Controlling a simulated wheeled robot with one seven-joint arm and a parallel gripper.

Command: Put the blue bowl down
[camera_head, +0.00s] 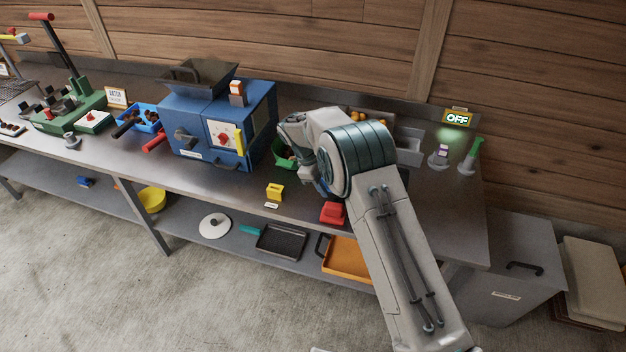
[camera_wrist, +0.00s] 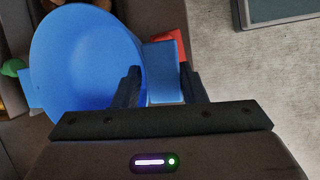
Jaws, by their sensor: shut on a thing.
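The blue bowl (camera_wrist: 85,70) fills the left of the wrist view, seen from above, and its inside looks empty. A flat blue tab (camera_wrist: 163,68) sticks out from its rim. My gripper (camera_wrist: 162,88) has its two dark fingers on either side of this tab and is shut on it. In the head view my arm hides the bowl and the fingers. I cannot tell whether the bowl touches the counter.
The steel counter (camera_head: 437,205) has bare room right of my arm. A red block (camera_head: 333,213) and a yellow block (camera_head: 275,193) sit near its front edge. A green container (camera_head: 281,155), a grey bin (camera_head: 409,151) and a blue machine (camera_head: 185,115) stand farther back.

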